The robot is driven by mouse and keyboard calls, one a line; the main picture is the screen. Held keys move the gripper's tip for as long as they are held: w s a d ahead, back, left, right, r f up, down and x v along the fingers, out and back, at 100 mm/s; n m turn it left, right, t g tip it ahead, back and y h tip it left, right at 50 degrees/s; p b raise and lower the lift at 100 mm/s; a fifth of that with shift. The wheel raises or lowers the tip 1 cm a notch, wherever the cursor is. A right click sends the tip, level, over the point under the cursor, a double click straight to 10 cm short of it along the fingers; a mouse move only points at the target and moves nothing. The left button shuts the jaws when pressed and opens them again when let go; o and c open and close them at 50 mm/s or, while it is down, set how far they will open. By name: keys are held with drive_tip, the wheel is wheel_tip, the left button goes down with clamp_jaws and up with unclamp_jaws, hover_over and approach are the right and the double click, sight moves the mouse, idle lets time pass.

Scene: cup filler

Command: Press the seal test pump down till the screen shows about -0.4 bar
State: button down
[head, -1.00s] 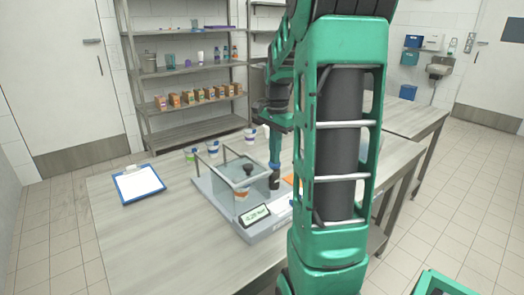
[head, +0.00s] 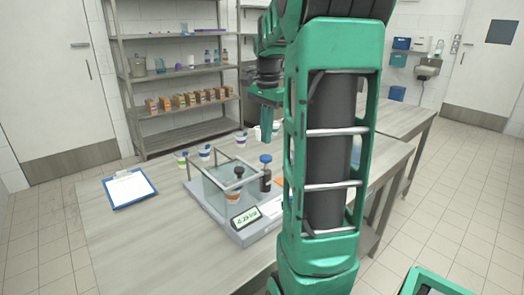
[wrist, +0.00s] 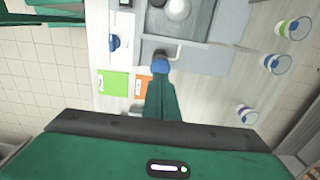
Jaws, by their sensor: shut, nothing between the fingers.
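The seal test pump (head: 265,180) is a dark cylinder with a blue cap. It stands on the grey base of the seal tester (head: 222,222), right of the clear chamber (head: 212,190). A cup (head: 232,197) is inside the chamber under a black knob. The screen (head: 246,217) on the base's front reads about -0.29 bar, blurred. My gripper (head: 266,138) is shut and empty above the pump, with a gap between fingertips and cap. In the wrist view the shut fingers (wrist: 162,85) overlap the edge of the blue cap (wrist: 158,67); that view does not show the gap.
Several cups (head: 204,152) stand behind the tester. A blue clipboard (head: 129,188) lies at the table's left. Green (wrist: 115,84) and orange (wrist: 143,88) cards lie beside the tester. The front left of the table is clear.

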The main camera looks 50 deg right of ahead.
sight(267, 156)
drive_tip(key=shift+r, duration=2.8)
drive_tip(key=r, duration=0.3)
drive_tip(key=shift+d+r, duration=0.2)
drive_tip(key=shift+d, duration=0.1)
wheel_tip(267, 156, down, 14)
drive_tip(key=shift+f, duration=0.1)
idle(0.3)
